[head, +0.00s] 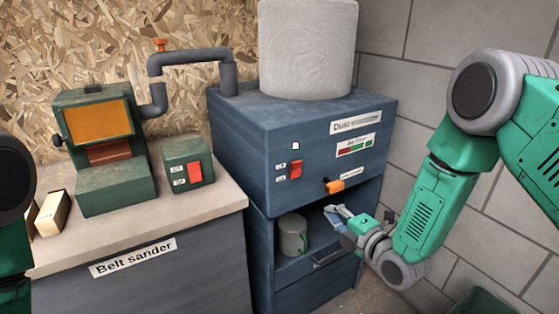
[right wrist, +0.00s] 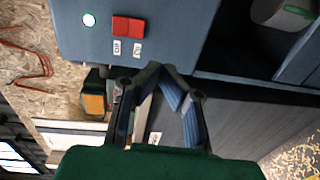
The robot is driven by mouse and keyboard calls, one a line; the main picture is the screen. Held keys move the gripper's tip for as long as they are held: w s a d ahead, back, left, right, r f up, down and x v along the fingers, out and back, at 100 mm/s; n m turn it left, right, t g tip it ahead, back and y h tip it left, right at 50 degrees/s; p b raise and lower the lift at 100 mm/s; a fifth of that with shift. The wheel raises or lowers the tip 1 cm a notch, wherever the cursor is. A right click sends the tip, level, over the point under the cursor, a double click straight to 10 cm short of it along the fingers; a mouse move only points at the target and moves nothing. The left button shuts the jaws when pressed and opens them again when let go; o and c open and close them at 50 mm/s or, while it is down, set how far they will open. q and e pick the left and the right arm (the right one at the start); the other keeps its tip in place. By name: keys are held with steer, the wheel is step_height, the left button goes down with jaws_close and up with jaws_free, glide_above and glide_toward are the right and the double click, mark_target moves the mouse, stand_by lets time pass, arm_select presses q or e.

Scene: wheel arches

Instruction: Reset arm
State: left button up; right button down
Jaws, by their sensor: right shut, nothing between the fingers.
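My right arm comes in from the right in the head view. Its gripper (head: 337,213) is in front of the open shelf of the blue dust extractor cabinet (head: 235,130), just below the orange knob (head: 335,186). In the right wrist view the fingers of my right gripper (right wrist: 160,72) meet at their tips with nothing between them. The cabinet's red switch (right wrist: 127,27) and its lit indicator (right wrist: 89,19) lie beyond the fingertips there. Only dark and green parts of my left arm show at the left edge of the head view; its gripper is out of frame.
A green belt sander (head: 102,195) with a switch box (head: 187,166) stands on the bench (head: 215,198) at left. A grey-green cylinder (head: 293,234) stands in the cabinet shelf. A block wall (head: 415,100) is behind my right arm.

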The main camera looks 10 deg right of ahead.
steer(key=s+f+m+g+h, duration=0.3)
steer(key=s+f+m+g, duration=0.65)
steer(key=s+f, duration=0.75)
steer(key=s+d+f+m+g+h, duration=0.1)
steer(key=s+d+m+g, duration=0.1)
steer(key=s+m, duration=0.4)
steer(key=s+d+f+m+g+h, duration=0.1)
steer(key=s+m+g, duration=0.3)
steer(key=s, duration=1.2)
steer(key=shift+d+f+m+h, duration=0.4)
steer(key=shift+d+m, duration=0.25)
steer(key=shift+m, duration=0.2)
steer(key=shift+w, duration=0.2)
